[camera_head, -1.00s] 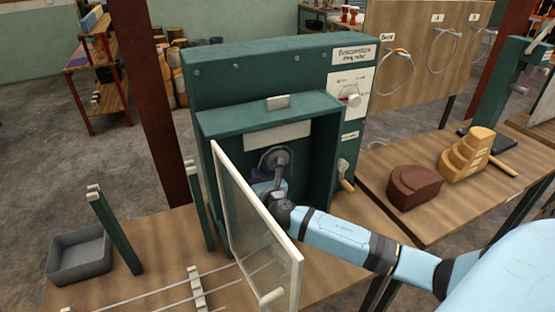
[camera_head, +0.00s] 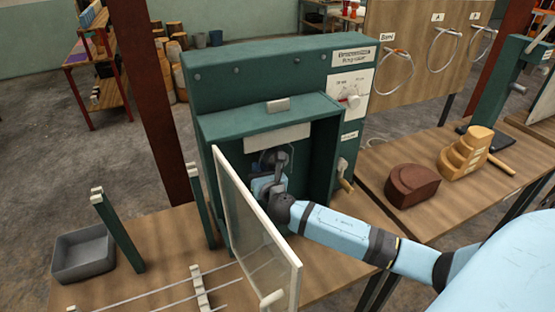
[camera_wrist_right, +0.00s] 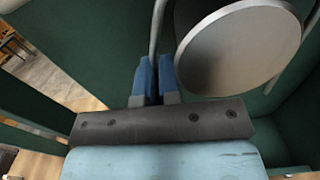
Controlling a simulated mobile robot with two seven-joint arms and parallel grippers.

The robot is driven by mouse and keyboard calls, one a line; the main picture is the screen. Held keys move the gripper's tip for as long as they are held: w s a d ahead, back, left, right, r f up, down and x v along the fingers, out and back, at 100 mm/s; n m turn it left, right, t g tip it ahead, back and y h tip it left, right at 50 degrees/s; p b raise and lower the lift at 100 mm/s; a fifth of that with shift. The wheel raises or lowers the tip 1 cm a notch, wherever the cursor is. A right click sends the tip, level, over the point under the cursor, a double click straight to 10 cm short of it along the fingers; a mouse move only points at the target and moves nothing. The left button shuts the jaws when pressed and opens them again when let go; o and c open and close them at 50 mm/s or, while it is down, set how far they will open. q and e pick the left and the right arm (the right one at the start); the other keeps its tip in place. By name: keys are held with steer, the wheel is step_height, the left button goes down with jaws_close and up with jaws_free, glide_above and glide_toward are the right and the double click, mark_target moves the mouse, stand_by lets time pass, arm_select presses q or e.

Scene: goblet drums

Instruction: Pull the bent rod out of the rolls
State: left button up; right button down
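The green ring roller (camera_head: 270,65) stands on the bench with its front box open and its clear guard door (camera_head: 250,225) swung out. My right gripper (camera_head: 274,165) reaches into the box, in front of the dark rolls. In the right wrist view a large grey disc of a roll (camera_wrist_right: 238,48) sits right of my right gripper (camera_wrist_right: 157,82). A thin grey rod (camera_wrist_right: 157,35) runs down between its two blue fingers, which look closed on it. The rod's lower end is hidden by the gripper. In the head view the rod cannot be made out. My left gripper is not in view.
The box walls stand close around my right gripper, and the door is just left of my right arm. A crank handle (camera_head: 346,184) is on the machine's right. A grey bin (camera_head: 84,255) and straight rods on a rack (camera_head: 200,290) lie at left. Brown and yellow blocks sit at right.

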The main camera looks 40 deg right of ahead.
steer(key=shift+r, duration=0.4)
steer(key=shift+p+v, duration=1.45)
steer(key=shift+v, duration=5.1)
steer(key=s+a+r+p, duration=0.1)
steer(key=s+r+p, duration=0.3)
steer(key=r, duration=0.2)
steer(key=shift+s, duration=0.4)
steer(key=shift+a, duration=0.15)
